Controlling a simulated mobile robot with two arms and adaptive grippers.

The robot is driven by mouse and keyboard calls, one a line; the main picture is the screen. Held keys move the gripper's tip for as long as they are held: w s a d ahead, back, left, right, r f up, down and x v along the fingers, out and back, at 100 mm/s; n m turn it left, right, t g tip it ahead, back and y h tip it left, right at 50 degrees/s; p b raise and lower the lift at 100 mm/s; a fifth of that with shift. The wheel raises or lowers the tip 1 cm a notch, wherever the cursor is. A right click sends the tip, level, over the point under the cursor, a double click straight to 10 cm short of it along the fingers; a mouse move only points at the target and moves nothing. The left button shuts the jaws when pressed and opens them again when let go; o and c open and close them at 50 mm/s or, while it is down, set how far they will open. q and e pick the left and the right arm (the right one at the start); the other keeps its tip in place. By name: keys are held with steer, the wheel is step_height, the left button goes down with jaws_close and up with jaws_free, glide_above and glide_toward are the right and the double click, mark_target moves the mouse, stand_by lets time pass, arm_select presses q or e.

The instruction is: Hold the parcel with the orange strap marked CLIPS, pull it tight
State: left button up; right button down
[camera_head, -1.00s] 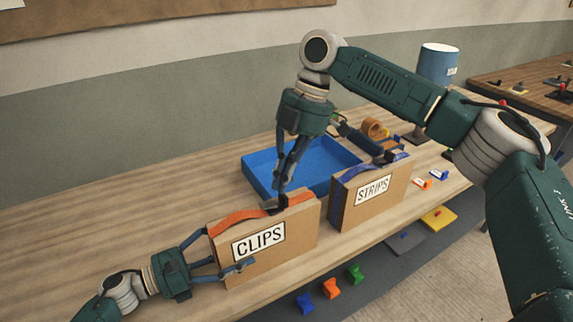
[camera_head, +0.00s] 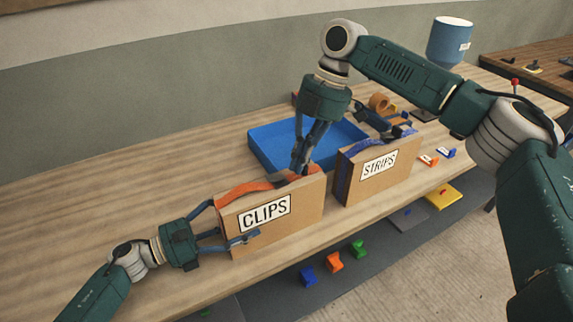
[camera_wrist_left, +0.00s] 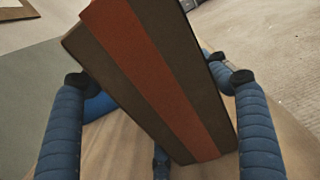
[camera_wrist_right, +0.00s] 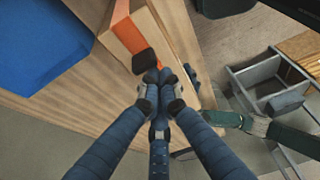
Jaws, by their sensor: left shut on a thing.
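The CLIPS parcel (camera_head: 285,225) is a brown carton standing upright near the table's front edge, with an orange strap (camera_head: 245,189) along its top. My left gripper (camera_head: 232,228) is shut on its left end, one finger on the label side; the left wrist view shows the carton (camera_wrist_left: 200,95) and strap (camera_wrist_left: 155,80) between the fingers. My right gripper (camera_head: 301,168) points down at the strap's right part, fingertips together. In the right wrist view a black piece (camera_wrist_right: 145,62) lies by the tips (camera_wrist_right: 155,78); whether they pinch the strap end is unclear.
The STRIPS parcel (camera_head: 372,185) with a blue strap stands close on the right. A blue tray (camera_head: 262,150) is behind. Small coloured clips lie on the lower grey surface (camera_head: 285,300) in front. The table's left part is clear.

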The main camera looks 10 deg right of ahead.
arm_select(q)
steer(key=shift+a, duration=0.1)
arm_select(e)
steer(key=shift+d+f, duration=0.1)
steer(key=shift+d, duration=0.3)
steer(key=shift+w, duration=0.1)
steer(key=shift+d+r, duration=0.15)
steer(key=shift+r, duration=0.25)
steer(key=v, duration=0.9)
steer(key=shift+r, duration=0.15)
arm_select(q)
steer(key=o, duration=1.8)
steer(key=shift+c, duration=0.2)
